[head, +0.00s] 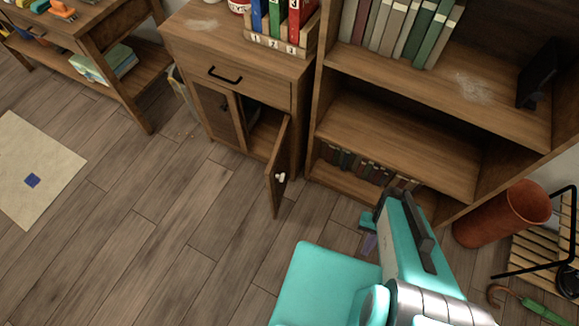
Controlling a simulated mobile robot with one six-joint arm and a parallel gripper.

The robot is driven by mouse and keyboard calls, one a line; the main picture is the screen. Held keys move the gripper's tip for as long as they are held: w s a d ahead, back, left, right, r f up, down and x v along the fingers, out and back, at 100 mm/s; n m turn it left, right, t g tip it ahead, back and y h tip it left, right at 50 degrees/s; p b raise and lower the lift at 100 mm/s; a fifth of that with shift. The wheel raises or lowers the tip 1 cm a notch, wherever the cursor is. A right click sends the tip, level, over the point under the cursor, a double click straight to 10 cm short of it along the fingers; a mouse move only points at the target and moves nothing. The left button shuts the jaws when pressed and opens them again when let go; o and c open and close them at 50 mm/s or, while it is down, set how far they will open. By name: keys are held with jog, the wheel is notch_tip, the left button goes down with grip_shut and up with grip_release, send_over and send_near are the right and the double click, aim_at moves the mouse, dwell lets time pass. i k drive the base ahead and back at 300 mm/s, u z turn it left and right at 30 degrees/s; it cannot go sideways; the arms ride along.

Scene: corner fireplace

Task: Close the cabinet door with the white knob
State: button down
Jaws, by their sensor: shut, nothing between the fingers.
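The wooden cabinet (245,75) stands at the upper middle of the head view, with a drawer on top and two doors below. Its right door (276,170) stands open, swung out toward the viewer, and bears the white knob (281,177). Its left door (219,113) with a dark handle looks shut. My gripper (369,235) is at the lower right of the door, apart from it, over the floor. It is shut and holds nothing that shows; my teal arm partly hides it.
A bookshelf (400,125) stands right of the cabinet. A brown bin (503,213) and a slatted rack (540,262) are at the far right. A workbench (120,75) is at the upper left, a beige mat (35,165) at the left. The floor before the door is clear.

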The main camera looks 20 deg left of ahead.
aim_at(277, 171)
jog(key=z, duration=0.1)
jog(key=k, duration=1.3)
jog(key=u, duration=4.7)
jog(key=i, duration=0.1)
jog(key=z, duration=3)
jog(key=i, duration=1)
jog(key=u, duration=0.05)
